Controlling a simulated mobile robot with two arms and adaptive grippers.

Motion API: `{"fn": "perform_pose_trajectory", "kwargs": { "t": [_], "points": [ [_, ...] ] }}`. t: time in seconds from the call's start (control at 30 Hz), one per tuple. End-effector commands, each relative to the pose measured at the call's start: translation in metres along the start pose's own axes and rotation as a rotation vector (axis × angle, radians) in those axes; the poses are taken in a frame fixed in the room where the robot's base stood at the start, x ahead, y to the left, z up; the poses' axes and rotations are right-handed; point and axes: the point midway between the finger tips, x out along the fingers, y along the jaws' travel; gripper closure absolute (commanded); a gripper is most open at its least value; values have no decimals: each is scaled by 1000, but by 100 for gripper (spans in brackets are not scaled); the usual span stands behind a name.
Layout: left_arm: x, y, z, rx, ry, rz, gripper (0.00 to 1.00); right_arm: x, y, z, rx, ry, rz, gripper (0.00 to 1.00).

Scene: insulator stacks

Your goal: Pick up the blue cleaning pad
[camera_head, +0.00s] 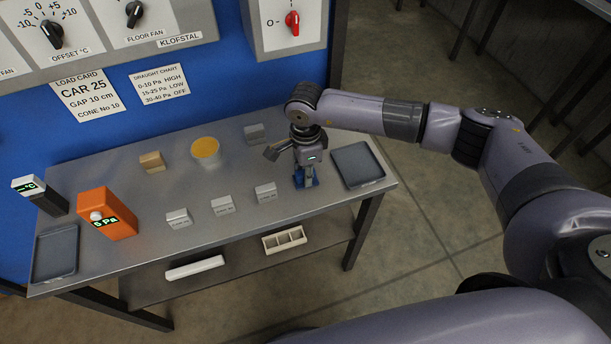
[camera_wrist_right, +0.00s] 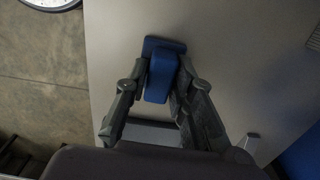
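The blue cleaning pad (camera_head: 314,182) is at the right part of the steel table, just left of the right-hand tray. My right gripper (camera_head: 306,172) points down over it and hides most of it in the head view. In the right wrist view the pad (camera_wrist_right: 161,77) has a raised blue grip on a flat blue base. The fingertips of my right gripper (camera_wrist_right: 162,72) lie against both sides of the raised grip, with no clear gap. The pad appears to be at table level. My left gripper is not in view.
A grey tray (camera_head: 358,164) stands right of the pad, close to the gripper. Several small grey blocks (camera_head: 222,205), a yellow-topped cup (camera_head: 206,153), a tan block (camera_head: 152,162) and an orange meter (camera_head: 107,214) stand further left. A lower shelf holds a white divided box (camera_head: 284,241).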

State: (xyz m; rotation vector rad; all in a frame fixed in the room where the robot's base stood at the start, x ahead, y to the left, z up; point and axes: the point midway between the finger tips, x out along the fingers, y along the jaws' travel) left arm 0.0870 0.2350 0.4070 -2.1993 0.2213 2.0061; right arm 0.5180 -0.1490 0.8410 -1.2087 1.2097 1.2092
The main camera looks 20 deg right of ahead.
Motion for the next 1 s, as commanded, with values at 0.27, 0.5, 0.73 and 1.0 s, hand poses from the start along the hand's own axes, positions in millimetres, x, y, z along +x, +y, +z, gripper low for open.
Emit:
{"fn": "perform_pose_trajectory", "kwargs": {
  "t": [0.27, 0.5, 0.73, 1.0],
  "points": [
    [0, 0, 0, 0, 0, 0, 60, 0, 0, 0, 0, 0, 0, 98],
    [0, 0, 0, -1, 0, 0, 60, 0, 0, 0, 0, 0, 0, 100],
    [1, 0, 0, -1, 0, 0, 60, -3, -1, 0, 0, 0, -2, 100],
    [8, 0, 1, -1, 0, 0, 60, -35, -2, 0, 0, -1, -7, 100]
  ]
}}
